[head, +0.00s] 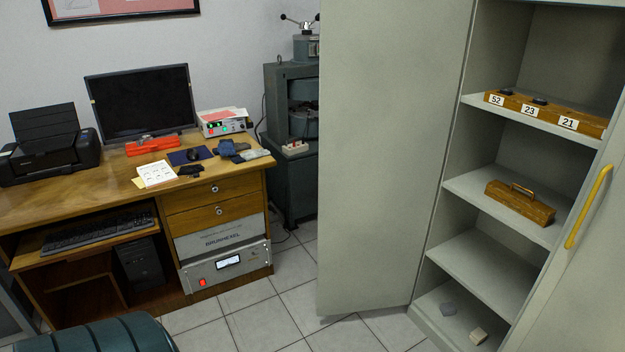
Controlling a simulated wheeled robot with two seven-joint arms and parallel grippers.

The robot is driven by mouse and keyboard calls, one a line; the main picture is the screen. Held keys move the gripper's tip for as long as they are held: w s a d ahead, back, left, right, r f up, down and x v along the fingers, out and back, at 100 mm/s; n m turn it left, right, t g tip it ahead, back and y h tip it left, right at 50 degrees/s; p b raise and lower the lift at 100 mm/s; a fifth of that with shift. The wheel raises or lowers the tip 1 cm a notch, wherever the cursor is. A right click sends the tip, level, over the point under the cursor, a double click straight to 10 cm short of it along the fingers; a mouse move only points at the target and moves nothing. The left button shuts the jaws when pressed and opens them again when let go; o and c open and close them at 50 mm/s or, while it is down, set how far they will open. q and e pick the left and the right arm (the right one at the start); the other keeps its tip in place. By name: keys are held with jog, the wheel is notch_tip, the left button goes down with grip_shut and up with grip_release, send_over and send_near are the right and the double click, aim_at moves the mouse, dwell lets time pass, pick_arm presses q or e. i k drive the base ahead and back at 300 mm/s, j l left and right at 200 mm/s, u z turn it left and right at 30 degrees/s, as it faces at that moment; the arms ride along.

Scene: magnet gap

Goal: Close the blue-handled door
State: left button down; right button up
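A grey metal cabinet stands at the right with its shelves exposed. Its left door (390,150) is swung wide open to the left, and the face I see is plain with no handle on it. The right door (585,285) is partly in view at the right edge and stands ajar, with a yellow handle (588,207) on its face. No blue handle shows in this view; the far face of the left door is hidden. Neither of my grippers is in view.
Shelves hold a numbered wooden block (545,112), a wooden box (520,204) and small pieces below. A wooden desk (100,205) stands left, a dark green machine (285,160) behind the left door, and a green chair back (95,336) at bottom left. Tiled floor (265,322) is clear between.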

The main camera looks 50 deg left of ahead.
aim_at(389, 70)
jog(key=i+j+z, duration=0.2)
jog(key=j, duration=1.65)
jog(key=j+z, duration=0.25)
jog(key=j, duration=1.6)
